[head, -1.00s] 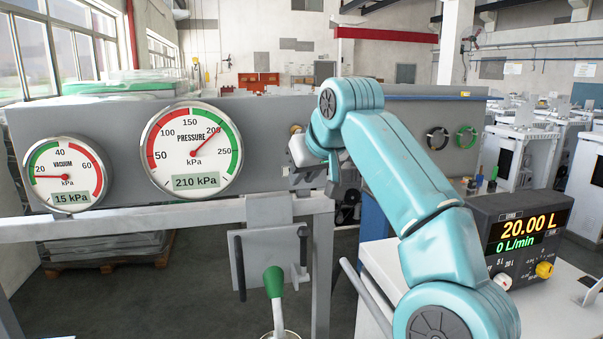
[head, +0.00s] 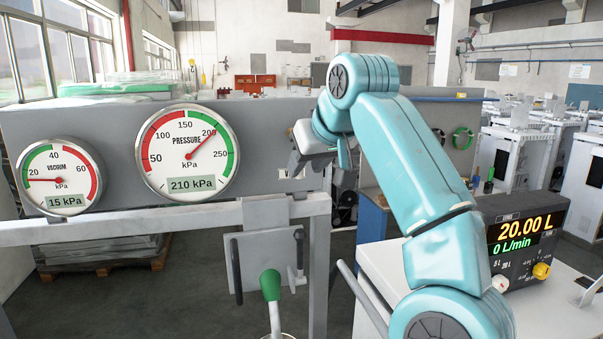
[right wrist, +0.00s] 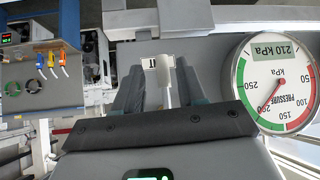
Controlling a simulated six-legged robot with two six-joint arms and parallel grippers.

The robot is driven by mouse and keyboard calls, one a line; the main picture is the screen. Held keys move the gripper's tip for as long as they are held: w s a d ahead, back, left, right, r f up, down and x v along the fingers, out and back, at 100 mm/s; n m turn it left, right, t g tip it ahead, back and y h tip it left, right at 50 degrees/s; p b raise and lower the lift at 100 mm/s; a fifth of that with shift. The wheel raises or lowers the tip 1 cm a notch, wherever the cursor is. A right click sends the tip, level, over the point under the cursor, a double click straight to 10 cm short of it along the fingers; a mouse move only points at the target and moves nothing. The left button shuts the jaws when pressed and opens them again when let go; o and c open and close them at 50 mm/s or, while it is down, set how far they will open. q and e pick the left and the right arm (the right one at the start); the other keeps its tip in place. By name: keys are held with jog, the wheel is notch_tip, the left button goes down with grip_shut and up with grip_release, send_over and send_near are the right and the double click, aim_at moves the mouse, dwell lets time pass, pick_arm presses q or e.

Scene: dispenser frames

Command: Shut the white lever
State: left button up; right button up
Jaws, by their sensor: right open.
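The white lever (right wrist: 164,72) shows in the right wrist view as a pale handle with a thin stem, beside a small white label on the grey panel. My right gripper (right wrist: 157,90) is open, with one dark finger on each side of the lever in that view. I cannot tell whether the fingers touch it. In the head view my right gripper (head: 297,163) is in front of the panel, right of the pressure gauge, and the lever is hidden there by the gripper and wrist. My left gripper is not in view.
The grey panel (head: 75,125) carries a vacuum gauge (head: 58,178) reading 15 kPa and a pressure gauge (head: 187,152) reading 210 kPa. A green-knobbed lever (head: 270,285) stands below. A display box (head: 522,240) sits on a white cabinet at right.

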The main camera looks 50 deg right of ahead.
jog(key=shift+v, duration=1.4)
jog(key=shift+r, duration=0.1)
